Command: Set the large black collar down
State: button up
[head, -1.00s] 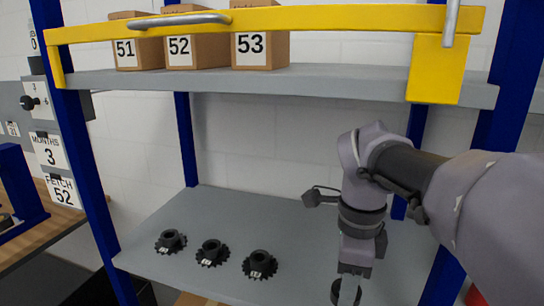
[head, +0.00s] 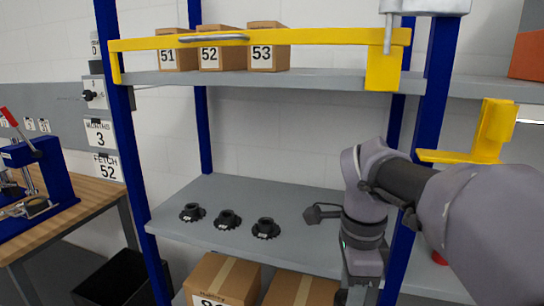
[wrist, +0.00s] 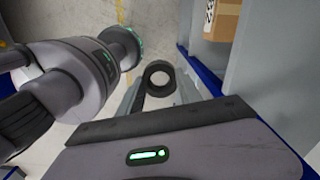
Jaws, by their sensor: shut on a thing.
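The black collar, a dark ring with an open hole (wrist: 152,90), sits between the fingers of my gripper (wrist: 160,80) in the wrist view. My gripper is shut on it, with floor visible well below. In the head view my gripper (head: 358,294) points down at the bottom edge, in front of the shelf's right end; the collar there is mostly cut off.
Boxes 51, 52 and 53 (head: 264,47) stand on the upper shelf behind a yellow bar (head: 300,38). Cardboard boxes (head: 222,278) are below the middle shelf. A wooden bench (head: 85,205) with a blue press (head: 40,180) is at left. Blue posts (head: 133,150) frame the rack.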

jog(key=w+f+n+b, duration=0.2)
jog(key=w+f+n, duration=0.6)
jog(key=f+n, duration=0.5)
jog(key=s+f+n, duration=0.6)
jog(key=f, duration=0.6)
jog(key=shift+s+a, duration=0.1)
